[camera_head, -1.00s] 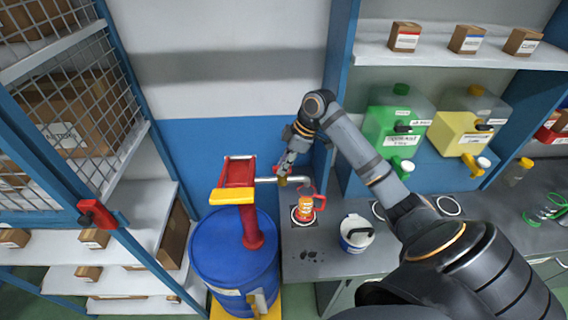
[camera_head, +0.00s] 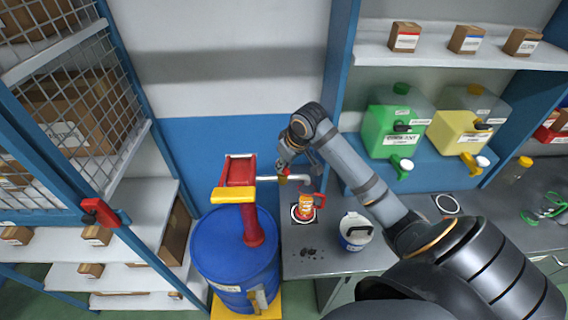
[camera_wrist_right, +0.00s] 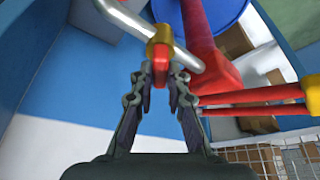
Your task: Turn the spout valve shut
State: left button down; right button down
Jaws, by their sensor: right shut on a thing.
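A red drum pump (camera_head: 238,172) with a yellow end stands on a blue drum (camera_head: 235,262). Its silver spout pipe (camera_head: 303,180) runs right and bends down over an orange container (camera_head: 305,208) on the counter. The spout valve has a brass body (camera_head: 283,179), also seen in the wrist view (camera_wrist_right: 159,47), and a small red handle (camera_wrist_right: 160,72). My right gripper (camera_head: 286,167) is at the valve from above. In the wrist view its fingers (camera_wrist_right: 159,83) are closed on the red handle, partly hiding it. My left gripper is not in view.
A white pail (camera_head: 356,232) stands on the grey counter (camera_head: 325,258), right of the orange container. Green (camera_head: 398,125) and yellow (camera_head: 460,135) jugs sit on a shelf at the right. A wire-mesh cabinet (camera_head: 75,120) is at the left.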

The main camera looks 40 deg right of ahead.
jog(key=m+h, duration=0.1)
jog(key=m, duration=0.3)
jog(key=shift+w+a+r+h, duration=0.1)
jog(key=shift+a+r+h, duration=0.05)
jog(key=shift+h, duration=0.25)
jog(key=shift+m+h, duration=0.5)
jog(key=shift+m, duration=1.5)
jog(key=c, duration=1.3)
grip_release()
